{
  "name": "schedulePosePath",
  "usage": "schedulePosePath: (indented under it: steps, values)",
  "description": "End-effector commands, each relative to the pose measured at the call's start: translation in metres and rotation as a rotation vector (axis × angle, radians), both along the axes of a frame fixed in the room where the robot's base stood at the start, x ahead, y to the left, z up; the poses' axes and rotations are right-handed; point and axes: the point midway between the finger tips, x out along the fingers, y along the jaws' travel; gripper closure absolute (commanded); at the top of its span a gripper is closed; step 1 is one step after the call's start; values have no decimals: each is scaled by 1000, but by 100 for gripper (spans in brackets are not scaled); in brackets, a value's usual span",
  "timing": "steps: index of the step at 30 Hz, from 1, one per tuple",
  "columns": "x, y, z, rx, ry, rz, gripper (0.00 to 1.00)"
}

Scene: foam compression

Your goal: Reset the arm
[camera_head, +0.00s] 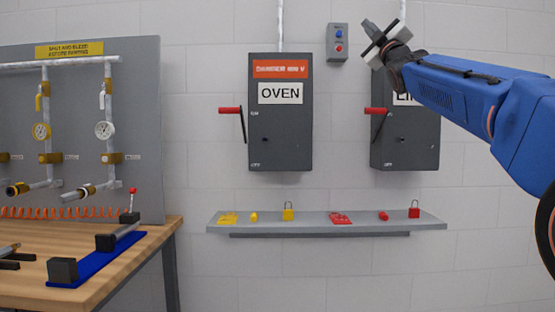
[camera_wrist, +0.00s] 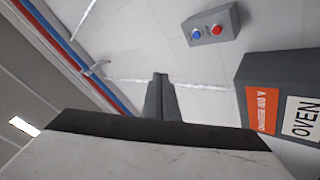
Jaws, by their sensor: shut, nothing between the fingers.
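My blue arm (camera_head: 450,90) reaches in from the right side of the head view. My gripper (camera_head: 371,28) is raised at the top, in front of the wall, near the upper left corner of the right-hand box. In the wrist view its fingers (camera_wrist: 160,82) are together with nothing between them. The gripper appears apart from everything around it.
The OVEN box (camera_head: 280,130), with a red-handled lever, and a second grey box (camera_head: 405,150) hang on the wall. A button box (camera_head: 337,42) is beside my gripper. A shelf (camera_head: 325,217) holds padlocks and tags. A wooden bench (camera_head: 150,235) stands left.

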Motion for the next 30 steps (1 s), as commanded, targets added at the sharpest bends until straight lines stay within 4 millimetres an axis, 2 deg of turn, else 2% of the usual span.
schedulePosePath:
  steps: [2,11,17,20,23,26,30]
  values:
    - [0,0,0,0,0,0,100]
    - [-2,-8,-32,61,114,1,100]
    - [-6,-15,-69,124,229,2,100]
    - [-10,-19,-95,164,304,0,100]
    - [-17,-24,-131,218,397,-3,100]
    - [-31,-30,-181,287,523,-9,100]
    - [-58,-36,-264,396,712,-25,100]
